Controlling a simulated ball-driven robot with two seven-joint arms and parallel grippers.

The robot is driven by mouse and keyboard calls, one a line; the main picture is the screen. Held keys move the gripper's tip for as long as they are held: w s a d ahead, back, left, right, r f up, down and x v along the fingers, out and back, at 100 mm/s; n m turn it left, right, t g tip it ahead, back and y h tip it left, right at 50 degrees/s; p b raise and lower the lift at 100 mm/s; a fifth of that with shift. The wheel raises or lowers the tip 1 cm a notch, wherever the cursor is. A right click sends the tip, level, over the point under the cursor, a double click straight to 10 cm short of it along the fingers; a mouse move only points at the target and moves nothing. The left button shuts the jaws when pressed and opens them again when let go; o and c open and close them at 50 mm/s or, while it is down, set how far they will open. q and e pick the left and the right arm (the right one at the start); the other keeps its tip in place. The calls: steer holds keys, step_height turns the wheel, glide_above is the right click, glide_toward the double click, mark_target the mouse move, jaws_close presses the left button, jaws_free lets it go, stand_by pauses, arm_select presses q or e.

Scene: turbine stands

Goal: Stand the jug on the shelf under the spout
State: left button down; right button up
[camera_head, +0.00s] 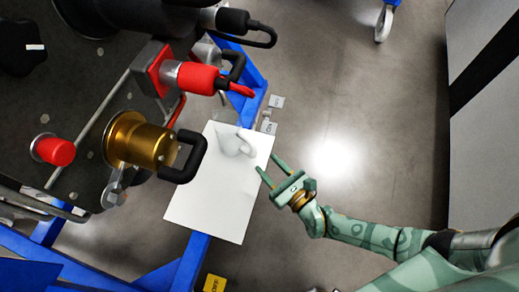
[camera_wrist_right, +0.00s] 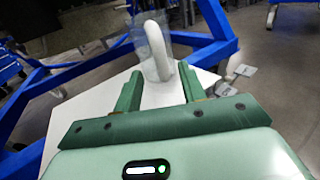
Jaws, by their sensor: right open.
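The jug (camera_head: 228,143) looks pale and see-through, with a thick white handle (camera_head: 246,141). It stands on the white shelf (camera_head: 215,200), near its far end. In the right wrist view the jug (camera_wrist_right: 149,50) appears upright ahead, its handle facing me. My right gripper (camera_head: 270,162) is open and empty, its fingers pointing at the handle from the shelf's right edge. The handle lines up between the fingers, with a gap in front of the tips. A brass fitting (camera_head: 142,140) with a black handle is left of the shelf; I cannot tell whether it is the spout. My left gripper is not in view.
The dark turbine body with red fittings (camera_head: 198,78) fills the left side. Blue stand beams (camera_head: 190,262) run under and beside the shelf. Small grey tags (camera_head: 276,101) hang beyond the shelf. The floor to the right is open, with a caster (camera_head: 384,24) at the far edge.

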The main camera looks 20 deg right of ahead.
steer(key=s+d+f+m+g+h, duration=0.1)
steer(key=s+d+m+g+h, duration=0.35)
steer(key=s+m, duration=0.45)
steer(key=s+d+f+m+g+h, duration=0.1)
steer(key=s+d+m+g+h, duration=0.2)
steer(key=s+d+m+h, duration=0.65)
steer(key=s+a+r+m+g+y, duration=0.1)
steer(key=s+a+m+g+y, duration=0.2)
steer(key=s+m, duration=0.3)
steer(key=s+a+r+m+g+y, duration=0.2)
steer(key=s+a+m+g+y, duration=0.1)
steer(key=m, duration=0.4)
steer(key=s+g+y, duration=0.1)
steer(key=s, duration=0.1)
steer(key=shift+s+a+y+p, duration=0.25)
steer(key=shift+s+y+p, duration=0.05)
steer(key=shift+s+y, duration=0.1)
